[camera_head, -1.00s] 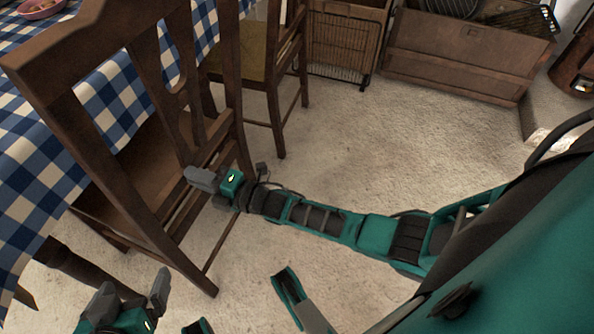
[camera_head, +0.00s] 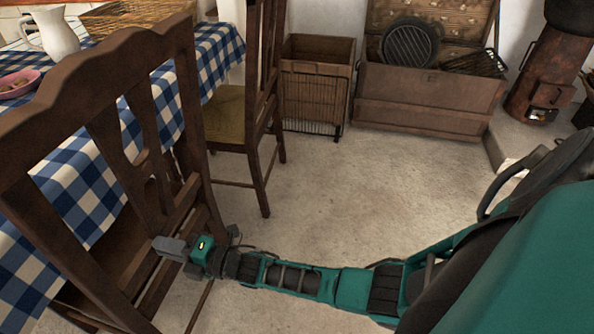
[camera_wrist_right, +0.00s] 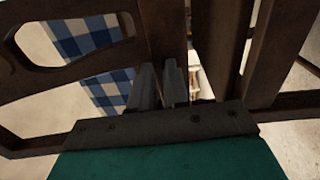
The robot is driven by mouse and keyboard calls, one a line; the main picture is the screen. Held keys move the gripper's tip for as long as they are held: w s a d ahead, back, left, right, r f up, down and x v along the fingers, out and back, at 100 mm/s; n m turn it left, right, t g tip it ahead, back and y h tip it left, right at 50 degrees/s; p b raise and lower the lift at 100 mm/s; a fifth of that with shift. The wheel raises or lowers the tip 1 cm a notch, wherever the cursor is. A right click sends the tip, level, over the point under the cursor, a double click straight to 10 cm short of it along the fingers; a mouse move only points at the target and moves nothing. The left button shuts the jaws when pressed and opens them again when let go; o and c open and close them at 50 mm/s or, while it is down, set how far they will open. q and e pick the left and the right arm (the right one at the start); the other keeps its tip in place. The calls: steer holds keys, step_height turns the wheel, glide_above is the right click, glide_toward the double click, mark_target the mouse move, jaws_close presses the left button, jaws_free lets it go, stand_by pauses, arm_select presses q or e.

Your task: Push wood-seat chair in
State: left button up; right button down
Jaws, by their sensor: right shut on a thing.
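The wood-seat chair (camera_head: 102,140) stands at the left in the head view, its dark carved back toward me. Its brown seat (camera_head: 125,232) lies beyond the back, partly beneath the table's hanging blue-and-white checked cloth (camera_head: 84,195). My right gripper (camera_head: 170,247) reaches in from the right and is shut on the lower part of the chair back. In the right wrist view, the gripper's grey fingers (camera_wrist_right: 160,86) are close together among the dark slats (camera_wrist_right: 166,35); the exact contact is hidden. My left gripper is out of view.
A second chair (camera_head: 262,95) with a yellowish seat stands beyond, at the table. A wooden crate (camera_head: 318,62), an open chest (camera_head: 425,98) and a rusty stove (camera_head: 545,75) line the back. The pale floor (camera_head: 335,185) between is clear.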

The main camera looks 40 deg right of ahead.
steer(key=shift+s+f, duration=0.25)
steer(key=shift+f, duration=0.6)
steer(key=c, duration=1.6)
jaws_free()
steer(key=shift+d+f, duration=0.1)
steer(key=shift+f, duration=0.05)
steer(key=o, duration=0.5)
steer(key=shift+w+r, duration=0.2)
steer(key=shift+r, duration=0.1)
steer(key=o, duration=0.6)
steer(key=shift+r+p, duration=0.1)
steer(key=shift+p, duration=0.2)
steer(key=shift+c, duration=0.2)
steer(key=shift+o, duration=0.5)
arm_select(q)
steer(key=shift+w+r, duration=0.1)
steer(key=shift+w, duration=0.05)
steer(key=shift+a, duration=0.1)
